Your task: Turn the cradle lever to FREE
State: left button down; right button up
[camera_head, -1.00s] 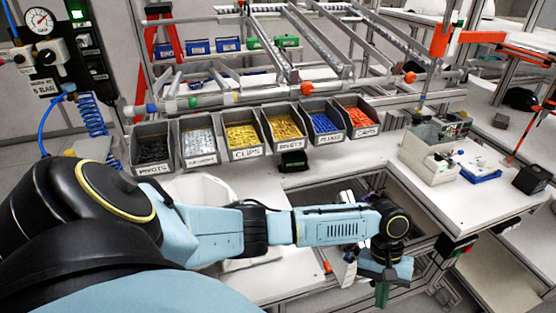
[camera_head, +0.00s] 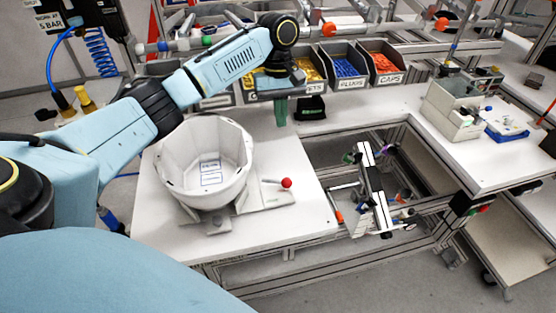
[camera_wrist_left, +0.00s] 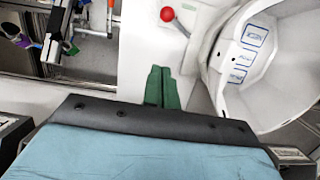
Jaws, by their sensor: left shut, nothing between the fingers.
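The white helmet shell (camera_head: 178,165) sits open side up in its cradle on the white worktable, and it also shows at the right of the left wrist view (camera_wrist_left: 285,85). The cradle lever (camera_head: 286,183) ends in a red ball knob to the right of the shell; the knob also shows in the left wrist view (camera_wrist_left: 166,14). Its FREE marking cannot be read. My left gripper (camera_head: 281,118), with green fingers, is behind the lever, toward the bins, and apart from it. In the left wrist view its fingers (camera_wrist_left: 162,72) are together and empty. My right gripper is not in view.
Labelled part bins (camera_head: 345,68) line the back of the table, close to my left wrist. A white box (camera_head: 452,108) and a blue tray (camera_head: 507,132) stand on the right table. An opening with a metal fixture (camera_head: 370,190) lies right of the cradle. The table's front strip is clear.

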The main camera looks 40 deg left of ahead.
pick_arm(q)
send_near(276, 181)
jog(key=w+f, duration=0.4)
jog(key=shift+s+d+f+p, duration=0.75)
jog(key=shift+s+d+f, duration=0.15)
jog(key=shift+s+f, duration=0.2)
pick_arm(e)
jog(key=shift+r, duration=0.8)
pick_arm(q)
jog(key=shift+w, duration=0.1)
